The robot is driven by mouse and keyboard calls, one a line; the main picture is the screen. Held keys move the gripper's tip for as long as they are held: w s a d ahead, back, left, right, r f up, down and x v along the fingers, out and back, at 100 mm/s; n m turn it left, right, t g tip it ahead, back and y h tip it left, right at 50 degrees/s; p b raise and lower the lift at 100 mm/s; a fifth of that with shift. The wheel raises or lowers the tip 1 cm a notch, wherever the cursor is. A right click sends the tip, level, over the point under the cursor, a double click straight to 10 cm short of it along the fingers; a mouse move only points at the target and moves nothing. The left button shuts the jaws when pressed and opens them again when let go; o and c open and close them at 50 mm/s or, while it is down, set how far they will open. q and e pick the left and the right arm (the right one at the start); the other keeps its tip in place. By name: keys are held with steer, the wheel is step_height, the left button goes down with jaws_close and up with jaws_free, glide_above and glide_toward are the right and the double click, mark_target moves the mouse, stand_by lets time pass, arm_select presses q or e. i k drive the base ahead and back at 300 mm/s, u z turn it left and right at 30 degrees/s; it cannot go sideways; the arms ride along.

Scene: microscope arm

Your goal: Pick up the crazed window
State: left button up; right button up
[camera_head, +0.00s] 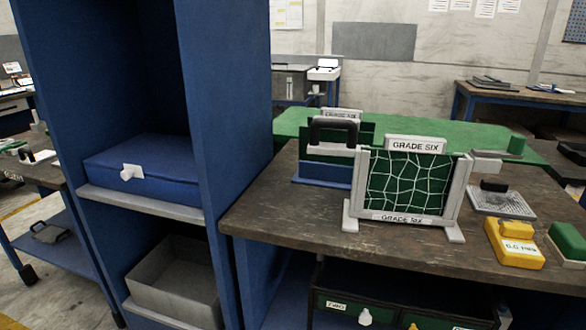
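The crazed window (408,183) is a dark green pane crossed by a net of white crack lines. It stands upright in a light grey frame with feet on the worn brown bench (290,225). White plates reading "GRADE SIX" sit above and below the pane. Neither of my grippers is in view.
Behind the window to the left stands a blue and green piece (325,172) with a black handle. To the right are a grey textured plate (502,204), a yellow labelled block (513,243) and a green block (568,241). A tall blue cabinet (235,110) borders the bench's left.

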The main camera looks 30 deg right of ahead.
mark_target(413, 174)
steer(key=u, duration=1.7)
steer(key=k, duration=2)
steer(key=z, duration=1.35)
